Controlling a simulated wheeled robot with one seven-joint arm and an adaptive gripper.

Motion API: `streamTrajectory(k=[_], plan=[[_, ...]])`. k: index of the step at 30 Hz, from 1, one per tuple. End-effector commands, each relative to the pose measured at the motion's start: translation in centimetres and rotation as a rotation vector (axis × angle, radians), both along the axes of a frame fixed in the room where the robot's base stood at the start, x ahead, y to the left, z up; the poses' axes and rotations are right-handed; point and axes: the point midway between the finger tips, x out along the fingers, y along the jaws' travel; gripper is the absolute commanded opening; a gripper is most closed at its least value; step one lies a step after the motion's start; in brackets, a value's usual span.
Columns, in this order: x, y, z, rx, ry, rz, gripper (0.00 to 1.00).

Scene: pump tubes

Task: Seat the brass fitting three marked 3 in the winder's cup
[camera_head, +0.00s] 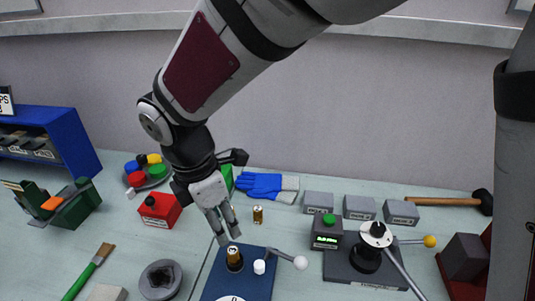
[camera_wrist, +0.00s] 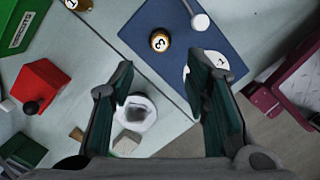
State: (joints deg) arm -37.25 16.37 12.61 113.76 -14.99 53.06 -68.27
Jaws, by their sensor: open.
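The brass fitting marked 3 (camera_head: 233,254) stands upright on the blue base plate (camera_head: 212,285), with a dark round collar or cup around its lower part. In the wrist view its top, bearing the 3 (camera_wrist: 160,41), faces the camera. My gripper (camera_head: 224,231) is open and empty, just above and slightly left of the fitting in the head view. In the wrist view the fitting lies ahead of the spread fingers (camera_wrist: 157,72), apart from them. The blue base also carries a lever with a white ball (camera_head: 300,263). How deep the fitting sits cannot be told.
Another brass fitting (camera_head: 258,214) stands behind, marked 1 in the wrist view (camera_wrist: 77,4). A dark device with a yellow-ball lever (camera_head: 430,241) and a lit green display (camera_head: 326,240) stands right. A red box (camera_head: 160,210) and a grey round holder (camera_head: 161,280) stand left.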

Motion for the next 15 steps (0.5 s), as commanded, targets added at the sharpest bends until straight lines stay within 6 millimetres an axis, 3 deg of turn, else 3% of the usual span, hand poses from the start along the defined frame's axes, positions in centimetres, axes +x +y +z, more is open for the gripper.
streamTrajectory(k=[5,10,15], plan=[[0.7,-2.6,1.9,0.026,-0.035,-0.135,0.43],[1.1,-9.7,6.3,0.107,-0.118,-0.527,0.43],[-0.6,-17.3,9.8,0.217,-0.201,-0.983,0.43]])
